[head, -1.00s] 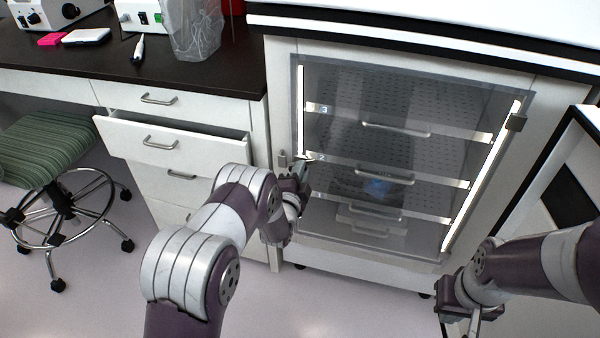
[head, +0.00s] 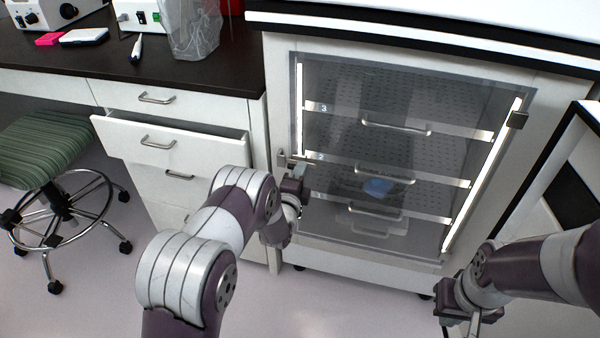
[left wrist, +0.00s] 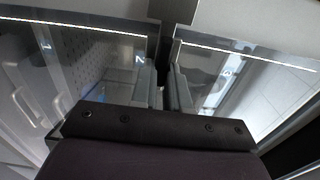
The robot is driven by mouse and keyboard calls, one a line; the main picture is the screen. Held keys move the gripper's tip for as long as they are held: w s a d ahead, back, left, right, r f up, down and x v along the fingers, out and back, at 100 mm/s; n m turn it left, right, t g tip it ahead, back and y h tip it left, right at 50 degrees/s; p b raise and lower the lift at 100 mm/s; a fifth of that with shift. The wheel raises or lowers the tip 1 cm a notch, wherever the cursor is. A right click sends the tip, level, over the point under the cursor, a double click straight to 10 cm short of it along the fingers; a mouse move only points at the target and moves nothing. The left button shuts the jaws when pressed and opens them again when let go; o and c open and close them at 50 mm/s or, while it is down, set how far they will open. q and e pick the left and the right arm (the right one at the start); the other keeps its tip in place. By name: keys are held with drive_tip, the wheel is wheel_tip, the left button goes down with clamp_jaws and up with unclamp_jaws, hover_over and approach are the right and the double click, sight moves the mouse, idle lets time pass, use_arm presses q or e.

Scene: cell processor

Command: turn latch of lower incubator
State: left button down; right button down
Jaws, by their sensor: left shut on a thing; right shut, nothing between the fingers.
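The lower incubator (head: 385,85) is a glass-fronted cabinet under the white counter, with its door closed. Its small metal latch (head: 282,159) is at the left edge of the door, about mid-height. My left gripper (head: 299,169) is at that edge, shut on the latch; its fingers hide part of the latch. In the left wrist view the two grey fingers (left wrist: 166,92) stand before the glass, and what lies between them is hard to make out. My right gripper (head: 473,322) is shut and empty at the lower right, away from the incubator.
Behind the glass are shelves with handles and a blue item (head: 378,187). Left of the incubator, a drawer (head: 150,142) stands partly open near my left arm. A green-striped stool (head: 45,150) is at the far left. The floor in front of the incubator is clear.

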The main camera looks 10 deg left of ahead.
use_arm(q)
drive_tip(key=c, duration=1.1)
unclamp_jaws()
drive_tip(key=s+p, duration=0.1)
drive_tip(key=s, duration=0.5)
drive_tip(key=s+p, duration=0.1)
drive_tip(key=s, duration=0.5)
drive_tip(key=shift+s+a, duration=0.2)
drive_tip(key=shift+s, duration=0.15)
